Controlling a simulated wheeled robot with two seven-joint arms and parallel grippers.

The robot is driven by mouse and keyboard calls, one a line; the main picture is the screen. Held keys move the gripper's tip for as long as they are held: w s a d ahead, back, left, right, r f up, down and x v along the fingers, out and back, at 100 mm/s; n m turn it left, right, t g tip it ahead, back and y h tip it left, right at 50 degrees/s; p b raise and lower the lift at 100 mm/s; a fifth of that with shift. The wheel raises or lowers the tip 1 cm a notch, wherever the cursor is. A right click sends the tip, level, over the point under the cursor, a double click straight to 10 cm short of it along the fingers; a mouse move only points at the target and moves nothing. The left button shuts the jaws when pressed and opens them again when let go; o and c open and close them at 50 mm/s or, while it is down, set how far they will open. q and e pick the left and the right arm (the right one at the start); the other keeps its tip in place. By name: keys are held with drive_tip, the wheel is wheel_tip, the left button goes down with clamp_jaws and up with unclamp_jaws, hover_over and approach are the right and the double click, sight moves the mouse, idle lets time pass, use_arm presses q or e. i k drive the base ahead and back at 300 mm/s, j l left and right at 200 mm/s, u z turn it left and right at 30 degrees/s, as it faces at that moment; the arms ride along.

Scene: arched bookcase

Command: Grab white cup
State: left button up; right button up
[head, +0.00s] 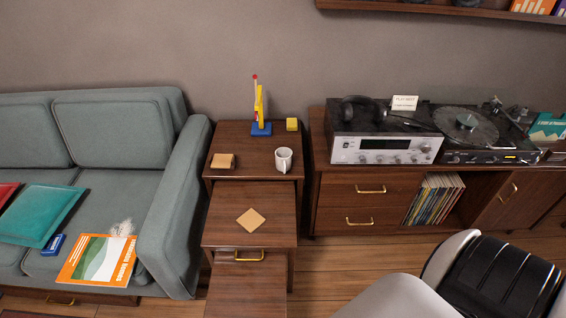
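The white cup (284,160) stands upright on the top of a dark wooden stepped side table (245,150), near its right front edge. Its handle faces the viewer. Neither of my grippers shows in the head view. Nothing touches the cup.
A tan square (250,220) lies one step lower. A grey-green sofa (175,200) stands left, a stereo cabinet (335,185) right. A white-and-black object (500,284) fills the lower right.

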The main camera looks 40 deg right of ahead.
sight(284, 156)
drive_tip(key=l+u, duration=0.1)
drive_tip(key=l, duration=0.6)
drive_tip(key=k+l+u, duration=0.1)
drive_tip(key=l, duration=0.6)
drive_tip(key=k, duration=0.05)
